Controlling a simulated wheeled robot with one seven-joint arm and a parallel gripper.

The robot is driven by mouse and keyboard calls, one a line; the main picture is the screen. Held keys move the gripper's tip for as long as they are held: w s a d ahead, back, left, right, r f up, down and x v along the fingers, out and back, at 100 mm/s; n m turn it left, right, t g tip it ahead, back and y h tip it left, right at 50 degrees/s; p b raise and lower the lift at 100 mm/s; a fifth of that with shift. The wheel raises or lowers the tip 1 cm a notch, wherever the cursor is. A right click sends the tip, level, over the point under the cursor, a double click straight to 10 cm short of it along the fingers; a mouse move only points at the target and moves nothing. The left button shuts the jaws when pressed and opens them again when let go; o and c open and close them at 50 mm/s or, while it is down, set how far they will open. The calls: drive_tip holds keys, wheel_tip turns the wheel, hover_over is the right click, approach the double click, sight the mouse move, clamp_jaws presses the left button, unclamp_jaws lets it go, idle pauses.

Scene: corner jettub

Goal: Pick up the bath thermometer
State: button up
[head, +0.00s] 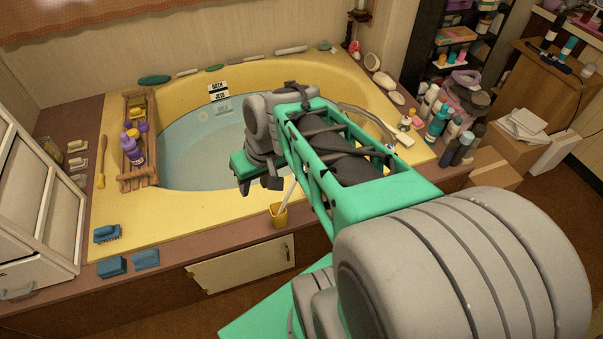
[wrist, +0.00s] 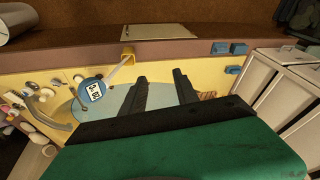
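The bath thermometer appears to be the round blue dial with a white display (wrist: 92,90) on a white stem, leaning up out of a yellow holder (wrist: 128,57) in the wrist view. In the head view the yellow holder (head: 279,215) stands on the tub's front rim. Only the lower white stem (head: 289,194) shows there; my arm hides the dial. My gripper (head: 259,186) hangs over the tub, just left of and beyond the holder. In the wrist view its two dark fingers (wrist: 161,78) are apart with nothing between them, and the thermometer is to their left.
The yellow corner tub (head: 190,215) holds pale blue water. A wooden caddy (head: 137,177) with bottles lies across its left side. A curved faucet (head: 375,115) and several bottles (head: 440,122) are at the right. The front left rim is mostly clear.

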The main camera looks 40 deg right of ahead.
drive_tip(key=w+d+f+m+t+y+b, duration=0.1)
drive_tip(key=w+d+f+m+y+b, duration=0.15)
drive_tip(key=d+f, duration=0.55)
drive_tip(key=s+d+f+m+t+b, duration=0.2)
drive_tip(key=s+d+t, duration=0.15)
drive_tip(key=d, duration=0.55)
drive_tip(key=s+d+f+m+t+b, duration=0.25)
drive_tip(key=d+t, duration=0.25)
drive_tip(key=d, duration=0.4)
drive_tip(key=a+b+x, duration=0.1)
drive_tip(key=b+x, duration=0.2)
drive_tip(key=x, duration=0.6)
drive_tip(key=shift+b, duration=0.3)
drive_tip(key=shift+g+y, duration=0.25)
clamp_jaws()
wheel_tip(320, 180, up, 12)
drive_tip(key=p, duration=0.9)
drive_tip(key=shift+p, duration=0.4)
